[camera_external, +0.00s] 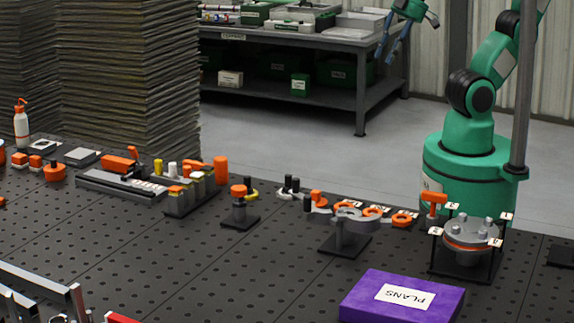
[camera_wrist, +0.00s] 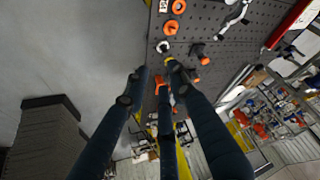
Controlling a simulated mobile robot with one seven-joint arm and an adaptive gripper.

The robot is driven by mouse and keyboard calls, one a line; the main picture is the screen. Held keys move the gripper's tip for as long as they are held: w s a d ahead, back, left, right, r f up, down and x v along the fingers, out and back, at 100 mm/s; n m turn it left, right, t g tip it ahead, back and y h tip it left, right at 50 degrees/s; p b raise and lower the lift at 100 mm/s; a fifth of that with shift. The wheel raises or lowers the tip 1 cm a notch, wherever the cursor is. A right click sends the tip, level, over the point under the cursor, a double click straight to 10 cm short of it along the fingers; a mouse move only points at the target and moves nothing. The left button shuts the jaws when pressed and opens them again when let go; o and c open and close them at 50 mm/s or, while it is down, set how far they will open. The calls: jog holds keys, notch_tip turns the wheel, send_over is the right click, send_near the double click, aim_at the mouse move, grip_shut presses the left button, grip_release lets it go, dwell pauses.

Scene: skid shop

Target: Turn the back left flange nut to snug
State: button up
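The flange (camera_external: 467,246) is a grey round disc with an orange band, standing on a dark base plate at the right of the bench in the external view. Several grey flange nuts (camera_external: 462,218) stand on its top, with small white number labels around it. The labels are too small to read, and I cannot tell how tight any nut is. My gripper (camera_external: 402,42) is high at the top of the external view, well away from the flange. Its dark blue fingers (camera_wrist: 158,80) are spread and empty in the wrist view. The flange is not recognisable in the wrist view.
An orange-handled tool (camera_external: 434,204) stands upright close behind the flange's left side. A purple PLANS box (camera_external: 402,298) lies in front. A vertical grey post (camera_external: 522,90) rises behind the flange's right side.

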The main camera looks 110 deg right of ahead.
jog(key=w+a+n+g+p, duration=0.15)
jog(key=w+a+n, duration=0.25)
jog(key=a, duration=0.5)
jog(key=w+a+n+g+y+p, duration=0.1)
jog(key=w+a+n+p, duration=0.15)
jog(key=a+n, duration=0.4)
jog(key=w+a+n+g+p, duration=0.1)
jog(key=w+a+n, duration=0.25)
jog(key=a, duration=0.65)
jog(key=n+g+h+p, duration=0.15)
jog(key=n+p, duration=0.25)
jog(key=n, duration=0.8)
send_over(483, 231)
notch_tip(483, 231, down, 14)
jog(key=shift+f, duration=0.15)
jog(key=shift+f, duration=0.15)
notch_tip(483, 231, down, 14)
jog(key=shift+r+b, duration=0.25)
jog(key=shift+b, duration=0.05)
grip_shut()
